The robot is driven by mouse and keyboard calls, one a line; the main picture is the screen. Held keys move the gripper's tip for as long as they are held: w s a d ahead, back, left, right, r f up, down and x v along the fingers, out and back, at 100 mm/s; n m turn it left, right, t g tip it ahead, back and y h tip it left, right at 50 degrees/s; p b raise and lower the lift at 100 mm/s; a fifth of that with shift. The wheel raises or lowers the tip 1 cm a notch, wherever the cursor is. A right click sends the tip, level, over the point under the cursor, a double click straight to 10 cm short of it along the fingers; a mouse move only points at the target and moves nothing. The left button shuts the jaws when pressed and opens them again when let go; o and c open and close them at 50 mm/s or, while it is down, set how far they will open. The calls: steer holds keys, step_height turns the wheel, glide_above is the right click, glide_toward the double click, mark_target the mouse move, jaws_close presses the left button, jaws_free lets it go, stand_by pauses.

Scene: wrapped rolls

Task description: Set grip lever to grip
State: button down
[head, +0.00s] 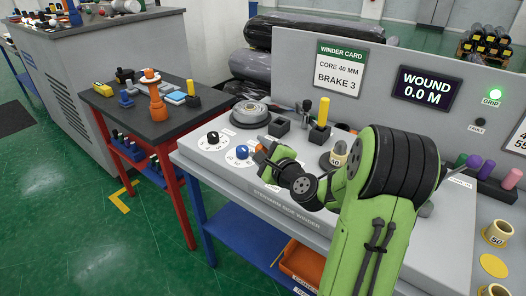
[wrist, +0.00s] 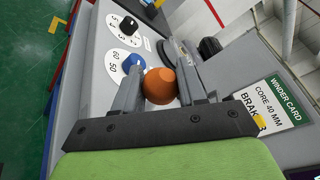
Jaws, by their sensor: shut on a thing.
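My gripper (head: 268,154) is low over the front of the grey winder console (head: 262,184). In the wrist view its two fingers (wrist: 158,88) are closed on both sides of an orange ball knob (wrist: 160,86), which looks like the lever's knob. The lever's shaft and labels are hidden behind the knob and fingers. In the head view only a sliver of orange shows by the fingertips. The green lamp marked GRIP (head: 495,94) on the back panel is lit. The lamp marked FAULT (head: 477,125) is dark.
A blue dial (head: 242,152) and a black dial (head: 213,138) sit left of my gripper. The winder card (head: 340,70) reads brake 3. The display (head: 426,88) reads 0.0 M.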

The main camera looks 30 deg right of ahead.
steer(key=shift+a+f, duration=0.15)
steer(key=shift+f, duration=0.15)
steer(key=c, duration=0.7)
jaws_free()
steer(key=shift+r, duration=0.1)
